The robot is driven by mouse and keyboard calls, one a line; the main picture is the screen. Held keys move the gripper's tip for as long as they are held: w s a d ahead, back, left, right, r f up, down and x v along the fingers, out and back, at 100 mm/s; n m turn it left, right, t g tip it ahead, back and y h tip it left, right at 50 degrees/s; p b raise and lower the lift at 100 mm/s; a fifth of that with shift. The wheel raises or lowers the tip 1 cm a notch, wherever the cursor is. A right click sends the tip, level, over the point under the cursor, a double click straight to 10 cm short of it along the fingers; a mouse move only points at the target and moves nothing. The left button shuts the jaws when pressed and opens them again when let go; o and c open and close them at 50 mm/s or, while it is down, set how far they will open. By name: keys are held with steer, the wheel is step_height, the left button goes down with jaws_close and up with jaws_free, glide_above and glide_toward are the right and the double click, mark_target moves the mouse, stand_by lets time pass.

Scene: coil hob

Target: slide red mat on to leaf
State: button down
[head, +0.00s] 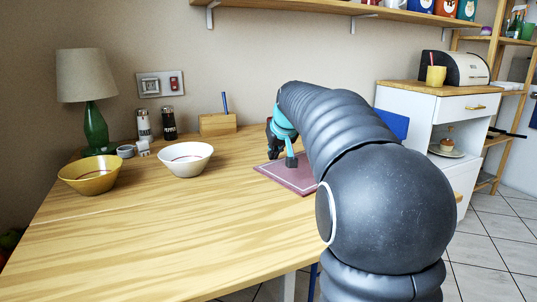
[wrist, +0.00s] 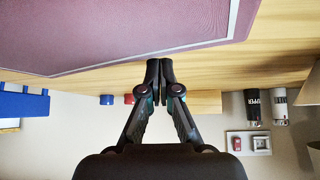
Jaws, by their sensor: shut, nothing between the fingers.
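The red mat (head: 297,181), a dull mauve-red rectangle with a pale line near its border, lies flat on the wooden table, partly hidden by my arm in the head view. In the wrist view the mat (wrist: 130,30) fills the upper left. My gripper (head: 291,162) points down at the mat, its fingertips at or just above it; contact is unclear. In the wrist view the fingers (wrist: 160,70) are together with nothing between them, near the mat's pale edge. I cannot tell which part of the table is the leaf.
A white bowl (head: 186,159) and a yellow bowl (head: 89,177) stand left of the mat. Behind are a wooden block with a blue pen (head: 218,124), two mills (head: 168,122) and a green lamp (head: 94,128). The table's front left is clear. A blue chair back (head: 392,125) shows behind my arm.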

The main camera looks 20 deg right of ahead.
mark_target(288, 177)
steer(key=s+b, duration=0.1)
steer(key=s, duration=0.3)
steer(key=s+a+b, duration=0.1)
steer(key=s, duration=0.3)
steer(key=s+b, duration=0.1)
steer(key=s, duration=0.4)
steer(key=shift+a+f+b, duration=0.15)
steer(key=shift+f+b, duration=0.2)
steer(key=shift+b, duration=0.05)
steer(key=shift+w, duration=0.1)
